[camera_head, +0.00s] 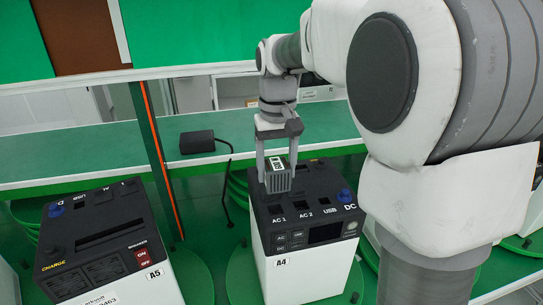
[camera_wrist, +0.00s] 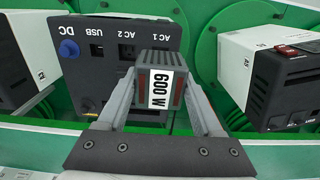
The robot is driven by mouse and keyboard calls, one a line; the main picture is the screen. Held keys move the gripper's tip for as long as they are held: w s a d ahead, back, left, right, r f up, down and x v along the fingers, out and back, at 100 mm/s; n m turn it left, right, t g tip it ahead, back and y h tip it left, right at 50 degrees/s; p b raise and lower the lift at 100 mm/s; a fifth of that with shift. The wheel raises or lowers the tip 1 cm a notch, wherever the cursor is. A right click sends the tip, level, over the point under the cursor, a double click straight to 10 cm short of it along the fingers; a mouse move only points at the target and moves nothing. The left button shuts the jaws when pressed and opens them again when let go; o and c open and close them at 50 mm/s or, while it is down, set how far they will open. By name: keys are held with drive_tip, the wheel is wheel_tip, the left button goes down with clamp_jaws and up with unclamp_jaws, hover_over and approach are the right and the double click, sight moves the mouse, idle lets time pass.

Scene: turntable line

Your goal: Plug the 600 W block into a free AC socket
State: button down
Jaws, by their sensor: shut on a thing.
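My gripper (camera_head: 275,170) is shut on the 600 W block (camera_head: 277,181), a grey ribbed block with a white label. In the wrist view the label on the block (camera_wrist: 160,91) reads 600 W, between the two fingers of my gripper (camera_wrist: 163,95). The block is over the power station A4 (camera_head: 285,262), near its AC 1 socket (camera_head: 276,219); I cannot tell if it touches the top. The AC 2 socket (camera_head: 301,212) shows no plug. In the wrist view the AC 2 socket (camera_wrist: 125,52) is left of the block, and the block covers part of the AC 1 area.
Power station A5 (camera_head: 107,245) stands to the left on its own green turntable. A black adapter (camera_head: 197,142) with a cable lies on the green shelf (camera_head: 130,149) behind. My arm fills the right side. A blue plug (camera_head: 345,195) sits at A4's DC port.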

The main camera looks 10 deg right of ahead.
drive_tip(key=shift+w, duration=0.4)
drive_tip(key=shift+f+b, duration=1.6)
drive_tip(key=shift+f, duration=0.45)
drive_tip(key=shift+s+f+b, duration=0.1)
drive_tip(key=shift+f+b, duration=0.65)
drive_tip(key=shift+f, duration=0.6)
unclamp_jaws()
